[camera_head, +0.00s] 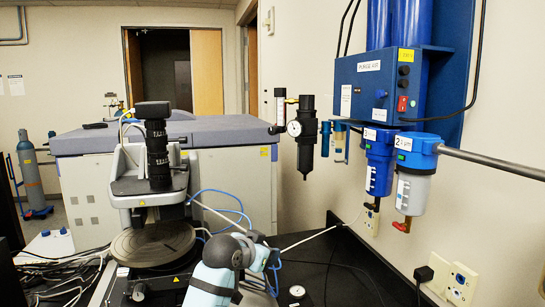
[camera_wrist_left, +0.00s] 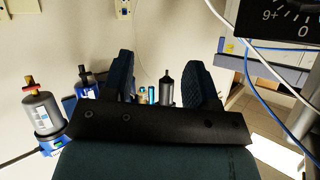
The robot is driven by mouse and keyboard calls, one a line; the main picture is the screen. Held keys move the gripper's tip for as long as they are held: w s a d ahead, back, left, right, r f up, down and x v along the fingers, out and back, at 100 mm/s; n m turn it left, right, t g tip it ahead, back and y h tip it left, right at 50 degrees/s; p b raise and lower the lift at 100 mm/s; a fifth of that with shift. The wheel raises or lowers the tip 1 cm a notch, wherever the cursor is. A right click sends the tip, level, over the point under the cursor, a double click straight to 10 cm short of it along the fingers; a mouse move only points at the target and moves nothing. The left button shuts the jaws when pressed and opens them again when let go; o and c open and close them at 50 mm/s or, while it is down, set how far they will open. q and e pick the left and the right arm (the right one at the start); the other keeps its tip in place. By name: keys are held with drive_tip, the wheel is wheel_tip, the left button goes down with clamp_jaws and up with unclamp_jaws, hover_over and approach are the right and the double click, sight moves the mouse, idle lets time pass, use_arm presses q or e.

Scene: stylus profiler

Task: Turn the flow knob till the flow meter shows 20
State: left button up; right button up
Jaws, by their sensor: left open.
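A slim upright tube with a pale face and a dark lower end (camera_head: 280,108), seemingly the flow meter, hangs on the wall side left of the black regulator (camera_head: 306,140) with its round gauge (camera_head: 294,128). Its reading is too small to tell, and I cannot make out the flow knob for certain. In the left wrist view, which looks upside down, my left gripper (camera_wrist_left: 160,62) is open and empty. The black regulator bowl (camera_wrist_left: 167,88) shows beyond, between the fingers. The tube is not visible there. My right gripper is not in view.
The blue purge-air panel (camera_head: 383,88) carries blue-topped filters (camera_head: 413,185) on the right wall. The profiler (camera_head: 150,185) with its round stage (camera_head: 153,244) stands at left. Hoses and cables cross the black bench. A numbered dial (camera_wrist_left: 290,15) shows close by at upper right.

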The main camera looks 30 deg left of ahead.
use_arm(q)
drive_tip(key=w+a+r+t, duration=0.1)
drive_tip(key=w+a+r, duration=0.1)
drive_tip(key=r, duration=0.4)
drive_tip(key=w+a+r+t, duration=0.2)
drive_tip(key=r, duration=0.4)
drive_tip(key=n+t+y, duration=0.1)
drive_tip(key=t, duration=0.1)
approach(271, 132)
drive_tip(key=w+p, duration=0.1)
drive_tip(key=w, duration=0.2)
drive_tip(key=w+p, duration=0.1)
drive_tip(key=w, duration=0.2)
drive_tip(key=w+p, duration=0.2)
drive_tip(key=w, duration=0.1)
drive_tip(key=shift+a, duration=0.35)
drive_tip(key=shift+w+f, duration=0.1)
drive_tip(key=shift+w, duration=0.6)
drive_tip(key=shift+a, duration=0.1)
drive_tip(key=shift+c, duration=1)
drive_tip(key=c, duration=0.7)
drive_tip(key=shift+c, duration=0.2)
